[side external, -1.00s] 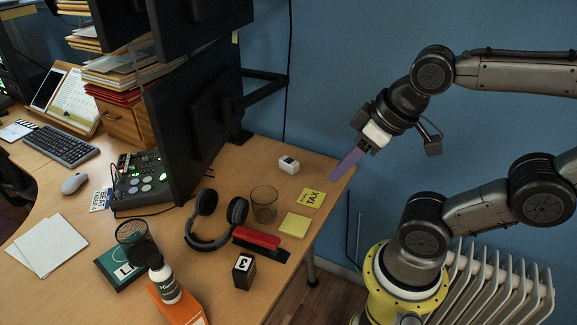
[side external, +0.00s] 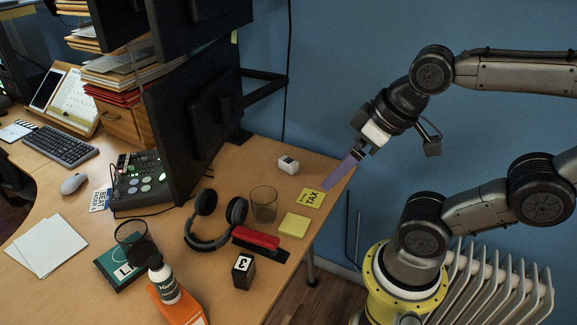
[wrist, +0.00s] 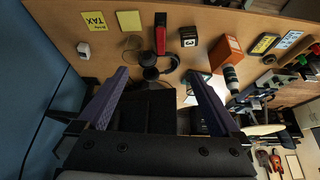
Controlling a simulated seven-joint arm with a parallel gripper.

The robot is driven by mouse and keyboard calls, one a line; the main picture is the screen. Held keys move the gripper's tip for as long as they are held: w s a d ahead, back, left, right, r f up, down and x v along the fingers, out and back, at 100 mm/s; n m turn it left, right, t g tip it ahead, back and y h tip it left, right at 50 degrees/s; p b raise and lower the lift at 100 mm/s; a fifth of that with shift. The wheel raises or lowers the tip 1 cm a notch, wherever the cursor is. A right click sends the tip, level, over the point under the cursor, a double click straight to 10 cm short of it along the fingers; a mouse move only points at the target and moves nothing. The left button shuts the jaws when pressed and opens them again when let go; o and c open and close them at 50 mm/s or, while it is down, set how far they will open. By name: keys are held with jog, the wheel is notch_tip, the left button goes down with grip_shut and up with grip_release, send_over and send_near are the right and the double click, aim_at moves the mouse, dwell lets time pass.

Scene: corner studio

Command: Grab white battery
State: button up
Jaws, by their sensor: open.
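A small white block with a dark marking, which looks like the white battery (side external: 288,164), stands on the desk near its back edge, beside the monitor. In the wrist view the white battery (wrist: 84,50) shows at the upper left, outside the fingers. My gripper (side external: 331,186) is above the right edge of the desk, to the right of the battery and apart from it. In the wrist view my gripper (wrist: 160,75) has its two purple fingers spread wide with nothing held between them.
A yellow TAX note (side external: 311,198), a clear glass (side external: 264,204), headphones (side external: 214,242), a red stapler-like item (side external: 256,237) and a black block marked 3 (side external: 243,270) lie nearby. A black monitor (side external: 195,120) stands left of the battery. The blue wall (side external: 340,80) is behind.

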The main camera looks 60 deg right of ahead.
jog(key=w+d+r+m, duration=0.2)
jog(key=w+r+m, duration=0.65)
jog(key=w, duration=0.25)
jog(key=w+d+m+h, duration=0.1)
jog(key=w+d+m, duration=0.35)
jog(key=w, duration=0.45)
jog(key=m+g+y, duration=0.1)
jog(key=m+g, duration=0.5)
jog(key=m, duration=0.1)
send_over(288, 160)
notch_tip(288, 160, down, 28)
jog(key=f, duration=0.4)
jog(key=a+f, duration=0.1)
jog(key=f, duration=0.1)
jog(key=shift+s+f, duration=0.15)
jog(key=shift+f, duration=0.1)
jog(key=shift+d+f, duration=0.15)
jog(key=shift+f, duration=0.85)
jog(key=shift+d+f, duration=0.2)
jog(key=shift+f, duration=0.85)
jog(key=shift+d+f, duration=0.15)
jog(key=shift+f, duration=0.85)
jog(key=c, duration=1.3)
